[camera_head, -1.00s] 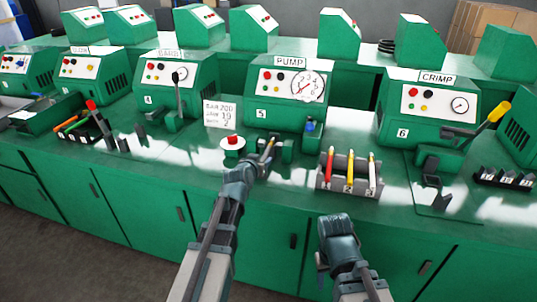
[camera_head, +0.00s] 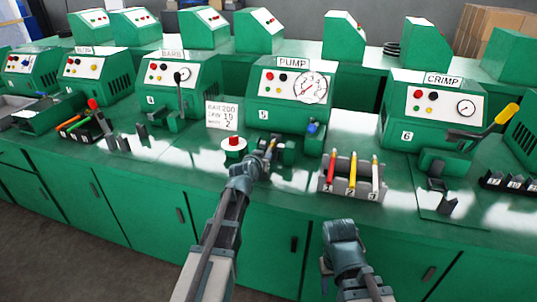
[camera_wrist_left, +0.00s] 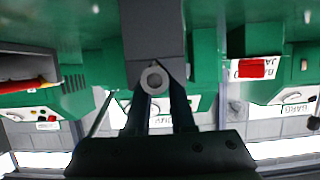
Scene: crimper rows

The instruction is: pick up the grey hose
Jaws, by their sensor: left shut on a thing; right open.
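My left gripper (camera_head: 268,152) reaches over the bench in front of the PUMP machine (camera_head: 285,95). In the left wrist view its two dark fingers (camera_wrist_left: 160,105) are shut on a grey round end with a hole, which I take to be the grey hose (camera_wrist_left: 154,79). The rest of the hose is hidden or too small to make out. In the head view a small tan and grey piece shows at the fingertips. My right gripper (camera_head: 328,262) is low in front of the bench, open and empty, apart from everything.
A red button on a white base (camera_head: 234,148) stands just left of the left gripper. A numbered rack (camera_head: 345,188) with red, yellow and white sticks stands to its right. The CRIMP machine (camera_head: 425,115) with a yellow-handled lever is further right. Bench (camera_head: 190,170) left of the button is mostly clear.

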